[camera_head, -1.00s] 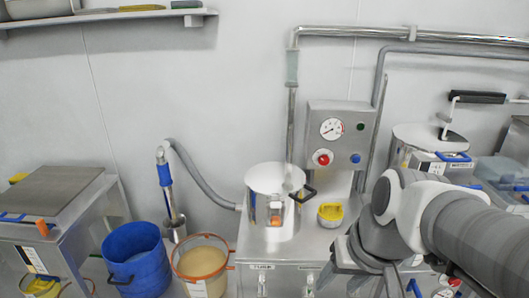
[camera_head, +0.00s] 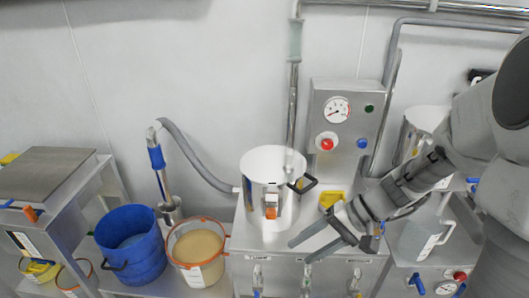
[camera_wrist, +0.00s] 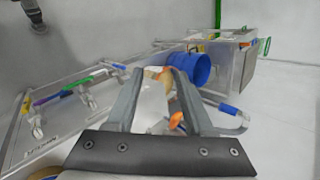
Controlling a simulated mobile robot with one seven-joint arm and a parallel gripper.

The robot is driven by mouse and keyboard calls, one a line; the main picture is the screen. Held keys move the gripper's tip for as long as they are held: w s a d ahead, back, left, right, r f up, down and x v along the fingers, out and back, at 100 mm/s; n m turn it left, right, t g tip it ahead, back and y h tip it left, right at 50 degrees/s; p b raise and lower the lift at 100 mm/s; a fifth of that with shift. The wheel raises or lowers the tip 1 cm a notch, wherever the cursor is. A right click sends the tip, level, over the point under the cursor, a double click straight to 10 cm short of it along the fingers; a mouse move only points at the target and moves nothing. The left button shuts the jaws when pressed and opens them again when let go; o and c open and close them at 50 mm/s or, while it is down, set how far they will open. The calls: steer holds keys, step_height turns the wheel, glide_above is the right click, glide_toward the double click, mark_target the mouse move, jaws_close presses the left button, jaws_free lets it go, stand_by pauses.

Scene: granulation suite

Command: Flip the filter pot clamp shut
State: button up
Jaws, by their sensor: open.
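The filter pot (camera_head: 257,193) is a steel cylinder on the steel cabinet in the middle of the head view. A black handle (camera_head: 303,184) stands out at its upper right. An orange tab (camera_head: 270,212) with a pale label above it sits on its front; I cannot tell for certain which part is the clamp or how it is set. My gripper (camera_head: 300,252) is open and empty, to the right of and in front of the pot, over the cabinet's front edge, apart from the pot. In the wrist view both fingers (camera_wrist: 157,85) are spread.
A gauge panel (camera_head: 345,125) stands behind the cabinet. A yellow part (camera_head: 328,199) lies right of the pot. A blue bucket (camera_head: 131,250) and an orange-rimmed bucket (camera_head: 197,247) stand to the left. Toggle latches (camera_head: 305,277) line the cabinet front. A grey hose (camera_head: 190,152) runs behind.

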steer(key=w+d+f+m+t+y, duration=0.1)
steer(key=w+f+m+t+y, duration=0.1)
steer(key=w+y, duration=0.25)
steer(key=m+t+y+p, duration=0.1)
steer(key=m+t+y, duration=0.1)
steer(key=m+t, duration=0.25)
glide_toward(271, 210)
steer(key=p+x, duration=0.1)
steer(key=x, duration=1.2)
steer(key=shift+s+f, duration=0.15)
steer(key=shift+f, duration=0.3)
steer(key=shift+a+n, duration=0.1)
steer(key=shift+n, duration=0.15)
jaws_close()
